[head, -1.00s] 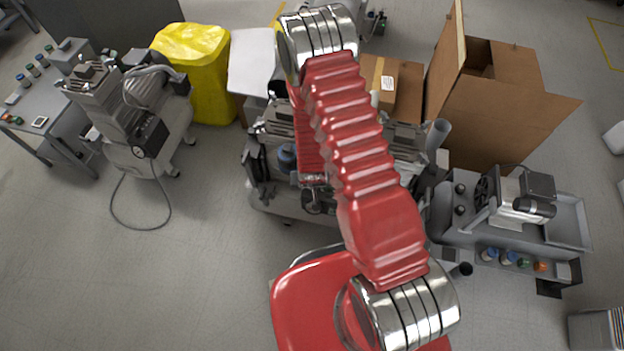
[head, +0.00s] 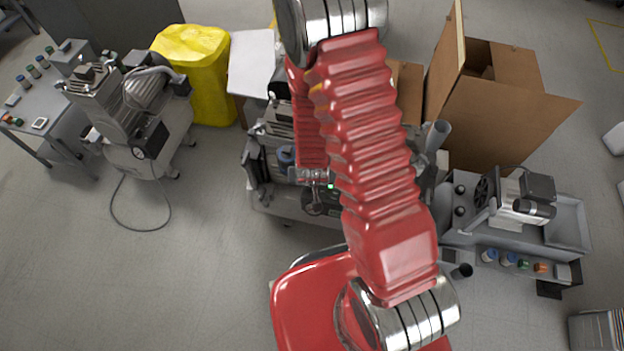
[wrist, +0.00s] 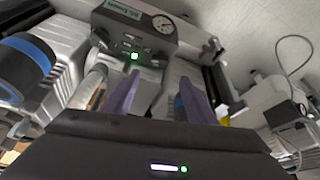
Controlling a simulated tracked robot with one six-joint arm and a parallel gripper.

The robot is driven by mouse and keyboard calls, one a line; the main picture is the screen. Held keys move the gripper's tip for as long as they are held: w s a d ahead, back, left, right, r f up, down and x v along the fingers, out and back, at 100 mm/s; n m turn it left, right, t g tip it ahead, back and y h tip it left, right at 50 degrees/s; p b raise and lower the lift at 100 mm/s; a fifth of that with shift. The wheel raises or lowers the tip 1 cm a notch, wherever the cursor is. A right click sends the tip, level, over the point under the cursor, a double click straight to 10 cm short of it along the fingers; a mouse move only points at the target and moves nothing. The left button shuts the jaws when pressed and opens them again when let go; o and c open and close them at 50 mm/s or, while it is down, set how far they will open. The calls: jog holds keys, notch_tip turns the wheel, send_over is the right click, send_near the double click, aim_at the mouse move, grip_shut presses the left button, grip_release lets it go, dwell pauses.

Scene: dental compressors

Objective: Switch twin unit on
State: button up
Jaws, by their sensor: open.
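The compressor unit in the middle (head: 262,190) stands on the floor, largely hidden behind my red arm in the head view. Its grey control panel (wrist: 133,30) shows in the wrist view, with a round gauge, a label and several small controls. A green light (wrist: 134,56) glows on the panel's lower part, and the light shows in the head view too (head: 330,186). My gripper (wrist: 160,77) is open, its two purple fingers apart and empty between them. They point toward the unit below the panel; I cannot tell whether they touch anything.
Another compressor (head: 130,115) stands at left beside a yellow bin (head: 200,75), its cable on the floor. A cart (head: 520,230) with a small machine is at right. A large cardboard box (head: 500,105) stands behind it. The front left floor is clear.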

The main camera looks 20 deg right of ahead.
jog(key=shift+v, duration=0.8)
jog(key=shift+c, duration=0.4)
jog(key=shift+w+r, duration=0.1)
jog(key=shift+r, duration=0.15)
jog(key=shift+c, duration=1.4)
jog(key=shift+n+y, duration=0.4)
jog(key=shift+y, duration=0.3)
jog(key=r, duration=0.3)
jog(key=w+a+r, duration=0.1)
jog(key=r, duration=0.3)
jog(key=w+a+r, duration=0.1)
jog(key=r, duration=0.3)
jog(key=shift+w, duration=0.15)
jog(key=shift+c, duration=1.2)
notch_tip(320, 180, up, 12)
jog(key=s+n, duration=0.1)
jog(key=s, duration=0.1)
jog(key=s+d+r+n+t, duration=0.1)
jog(key=s+d+r, duration=0.2)
jog(key=s+r, duration=1.1)
notch_tip(320, 180, up, 4)
jog(key=shift+s+d+f, duration=0.2)
jog(key=shift+s, duration=0.2)
